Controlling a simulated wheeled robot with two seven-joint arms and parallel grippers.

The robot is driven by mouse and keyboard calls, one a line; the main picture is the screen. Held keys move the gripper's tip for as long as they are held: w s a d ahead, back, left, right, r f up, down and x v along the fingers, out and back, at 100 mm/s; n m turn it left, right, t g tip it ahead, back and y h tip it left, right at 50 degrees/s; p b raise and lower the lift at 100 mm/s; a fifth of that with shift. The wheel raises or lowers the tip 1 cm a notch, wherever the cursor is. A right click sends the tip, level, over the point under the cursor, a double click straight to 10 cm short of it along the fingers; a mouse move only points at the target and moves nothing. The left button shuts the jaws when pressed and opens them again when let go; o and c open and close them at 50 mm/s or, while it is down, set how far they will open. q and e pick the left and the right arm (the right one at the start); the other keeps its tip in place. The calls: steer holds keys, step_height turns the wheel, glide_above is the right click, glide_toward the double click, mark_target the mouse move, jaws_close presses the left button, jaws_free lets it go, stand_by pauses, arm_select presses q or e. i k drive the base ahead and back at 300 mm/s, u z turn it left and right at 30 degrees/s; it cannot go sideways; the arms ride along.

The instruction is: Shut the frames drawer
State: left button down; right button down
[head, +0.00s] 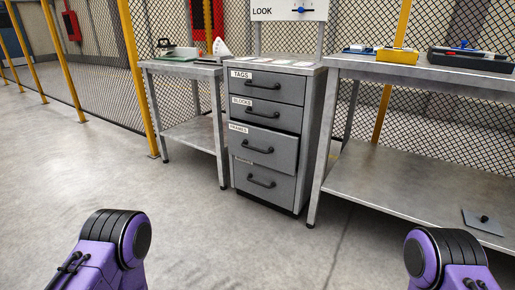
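The grey drawer cabinet (313,130) stands ahead, between two metal tables. The frames drawer (284,150) is the third from the top, with a FRAMES label (238,128) at its upper left and a dark bar handle (259,146). Its front stands out a little from the drawers above, so it looks partly open. It overlaps the top of the bottom drawer (279,186) and partly hides that drawer's label. Neither gripper shows; only purple and black links of my arms appear at the lower left and lower right.
The tags drawer (289,90) and blocks drawer (286,119) above look shut. A table (180,69) stands left and a longer table (420,72) right, its front leg close to the cabinet. The floor (220,230) ahead is clear. Mesh fencing runs behind.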

mark_target(272, 147)
steer(key=u, duration=0.65)
steer(key=i, duration=0.45)
steer(key=u, duration=0.85)
steer(key=i, duration=0.85)
steer(key=z, duration=0.55)
steer(key=i, duration=0.9)
steer(key=z, duration=0.8)
